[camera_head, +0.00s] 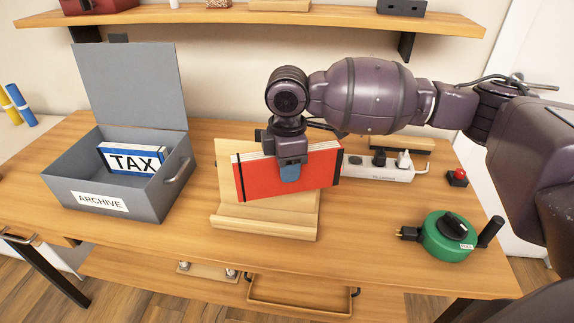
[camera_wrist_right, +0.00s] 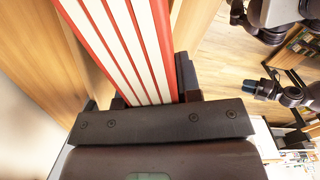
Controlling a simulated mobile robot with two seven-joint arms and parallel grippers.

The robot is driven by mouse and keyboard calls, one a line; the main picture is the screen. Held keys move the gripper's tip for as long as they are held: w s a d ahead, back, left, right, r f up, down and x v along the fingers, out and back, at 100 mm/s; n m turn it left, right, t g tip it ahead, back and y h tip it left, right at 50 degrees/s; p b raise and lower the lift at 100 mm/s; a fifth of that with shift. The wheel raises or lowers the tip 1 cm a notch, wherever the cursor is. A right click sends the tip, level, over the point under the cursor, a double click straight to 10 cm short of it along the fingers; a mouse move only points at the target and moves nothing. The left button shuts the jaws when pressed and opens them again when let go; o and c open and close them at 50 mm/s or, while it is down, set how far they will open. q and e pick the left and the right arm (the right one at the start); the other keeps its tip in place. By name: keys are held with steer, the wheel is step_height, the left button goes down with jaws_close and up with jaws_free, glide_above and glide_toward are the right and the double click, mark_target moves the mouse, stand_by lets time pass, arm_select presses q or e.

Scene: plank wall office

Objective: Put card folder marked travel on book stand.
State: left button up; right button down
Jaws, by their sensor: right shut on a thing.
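A red card folder (camera_head: 255,180) with pale page edges on top and a dark band near its right end is in my right gripper (camera_head: 291,165). The gripper is shut on its upper edge from above. No lettering shows on its visible face. The folder is upright, slightly tilted, in front of the wooden book stand's (camera_head: 264,222) back board, lower edge just above the front ledge; contact is unclear. In the right wrist view the folder's red and white edges (camera_wrist_right: 122,45) run between the fingers. My left gripper (camera_wrist_right: 262,88) appears small and dark there; its jaws are unclear.
An open grey archive box (camera_head: 62,190) holding a TAX folder (camera_head: 132,160) stands left on the desk. A power strip (camera_head: 375,170) lies behind right. A green cable reel (camera_head: 446,238) and red button (camera_head: 457,177) are right. A shelf (camera_head: 250,16) runs above.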

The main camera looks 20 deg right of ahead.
steer(key=c, duration=0.8)
jaws_free()
step_height(320, 180, up, 11)
steer(key=shift+f+p, duration=0.15)
steer(key=shift+p, duration=0.95)
steer(key=shift+r, duration=0.75)
steer(key=shift+f, duration=0.1)
